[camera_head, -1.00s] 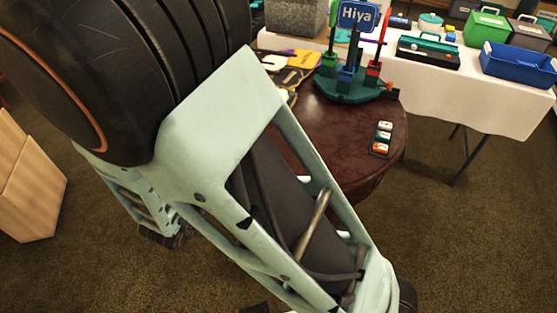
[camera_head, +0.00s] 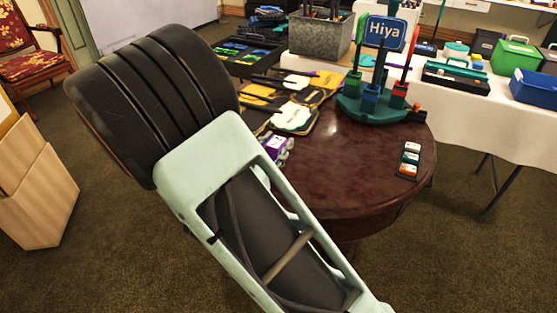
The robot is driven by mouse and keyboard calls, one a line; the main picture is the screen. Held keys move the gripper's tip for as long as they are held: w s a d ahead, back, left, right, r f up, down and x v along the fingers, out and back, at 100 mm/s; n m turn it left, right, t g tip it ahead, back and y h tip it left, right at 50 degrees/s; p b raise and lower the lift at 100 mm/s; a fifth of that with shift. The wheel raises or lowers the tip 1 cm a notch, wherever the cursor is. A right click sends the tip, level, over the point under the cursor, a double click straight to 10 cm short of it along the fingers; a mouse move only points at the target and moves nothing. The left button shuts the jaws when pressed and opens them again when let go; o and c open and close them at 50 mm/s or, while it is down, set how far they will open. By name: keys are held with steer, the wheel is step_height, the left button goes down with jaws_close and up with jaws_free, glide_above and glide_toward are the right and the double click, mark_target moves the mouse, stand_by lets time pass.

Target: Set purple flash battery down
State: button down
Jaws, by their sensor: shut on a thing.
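A small purple block with a pale label, the purple flash battery (camera_head: 272,146), shows just past the right edge of my arm, over the left side of the round table (camera_head: 330,165). Grey finger parts of my gripper (camera_head: 287,148) are against it, shut on it. My arm hides the rest of the gripper and part of the battery. I cannot tell whether the battery touches the tabletop. A dark holder (camera_head: 408,174) with black, teal and orange white-labelled blocks sits on the table's right side, apart from the gripper.
A green stand with a blue Hiya sign (camera_head: 386,33) stands at the table's back. Yellow and black flat items (camera_head: 290,116) lie at its back left. The middle and front tabletop are bare. A white-clothed table (camera_head: 500,125) stands behind right.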

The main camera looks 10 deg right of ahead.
steer(key=shift+w+d+f, duration=0.4)
steer(key=shift+w+f, duration=0.2)
steer(key=shift+f, duration=0.2)
steer(key=shift+w+f+b, duration=0.15)
steer(key=shift+f+b, duration=0.6)
steer(key=shift+f, duration=0.9)
steer(key=shift+f, duration=0.3)
steer(key=c, duration=1.4)
jaws_free()
steer(key=shift+o, duration=0.2)
steer(key=shift+r, duration=0.1)
